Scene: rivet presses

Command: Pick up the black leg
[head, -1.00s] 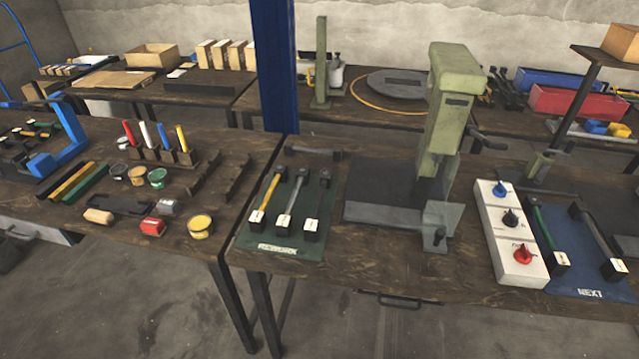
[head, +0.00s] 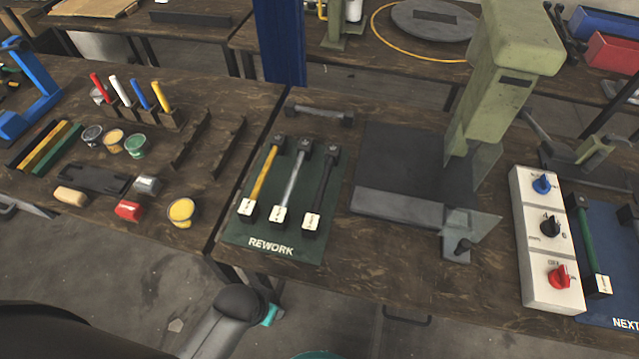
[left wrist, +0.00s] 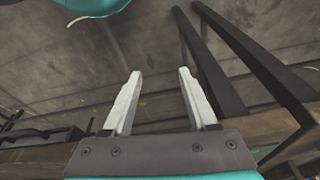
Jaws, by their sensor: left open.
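The black leg (head: 322,183) lies on the green REWORK mat (head: 272,246). It is the rightmost of three legs there, beside a grey leg (head: 292,182) and a yellow leg (head: 264,178). Each has a dark block at its far end and a white-labelled block at its near end. In the left wrist view my left gripper (left wrist: 160,74) is open, with nothing between its fingers. In the head view my left arm shows at the bottom, short of the table's front edge; its fingers cannot be made out. My right gripper is not in view.
A green press (head: 490,100) stands right of the mat, with a white switch box (head: 548,240) and a blue NEXT mat (head: 612,310) farther right. A dark bar (head: 320,113) lies behind the REWORK mat. Paint pots and pens crowd the left table. Table legs (left wrist: 210,70) show near my left gripper.

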